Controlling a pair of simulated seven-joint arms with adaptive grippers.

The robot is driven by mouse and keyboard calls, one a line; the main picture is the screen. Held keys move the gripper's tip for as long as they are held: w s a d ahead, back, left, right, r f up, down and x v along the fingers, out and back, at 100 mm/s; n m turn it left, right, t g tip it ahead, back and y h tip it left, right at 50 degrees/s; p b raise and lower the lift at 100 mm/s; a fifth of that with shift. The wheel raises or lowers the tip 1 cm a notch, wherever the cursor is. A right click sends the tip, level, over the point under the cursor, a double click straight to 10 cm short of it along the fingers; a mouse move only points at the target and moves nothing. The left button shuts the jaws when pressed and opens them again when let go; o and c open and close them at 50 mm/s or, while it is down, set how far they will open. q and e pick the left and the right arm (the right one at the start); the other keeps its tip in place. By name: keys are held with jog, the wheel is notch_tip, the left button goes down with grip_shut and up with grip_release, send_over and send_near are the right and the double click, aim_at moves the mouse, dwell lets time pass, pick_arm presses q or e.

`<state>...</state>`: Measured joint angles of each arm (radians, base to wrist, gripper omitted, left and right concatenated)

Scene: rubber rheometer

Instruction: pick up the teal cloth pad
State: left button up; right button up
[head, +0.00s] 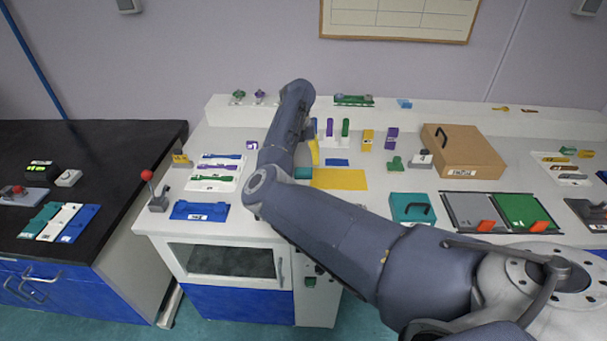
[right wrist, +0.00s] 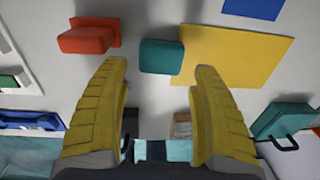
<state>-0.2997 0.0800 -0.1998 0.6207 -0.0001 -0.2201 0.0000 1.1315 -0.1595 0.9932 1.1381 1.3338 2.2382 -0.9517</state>
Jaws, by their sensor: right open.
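The teal cloth pad (right wrist: 160,57) is a small teal block at the left edge of a yellow mat (right wrist: 240,55) in the right wrist view. In the head view the pad (head: 303,172) shows only partly, beside my arm and at the left end of the mat (head: 340,179). My right gripper (right wrist: 161,75) is open, and its yellow fingers stand apart on either side of the pad's line, with the pad just beyond the tips. No contact shows. In the head view one yellow finger of the gripper (head: 314,152) shows; the rest is hidden behind the arm. My left gripper is not in view.
A red block (right wrist: 85,40) lies left of the pad. A teal case with a black handle (head: 408,205) stands right of the mat, and a blue tray (head: 199,211) lies to the left. Several upright coloured pieces and a brown box (head: 470,158) stand farther back.

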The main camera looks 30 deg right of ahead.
aim_at(303, 170)
jog(key=shift+d+f, duration=0.15)
jog(key=shift+f, duration=1.4)
jog(key=shift+d+f, duration=0.15)
jog(key=shift+f, duration=1.4)
jog(key=shift+c, duration=0.2)
jog(key=c, duration=0.6)
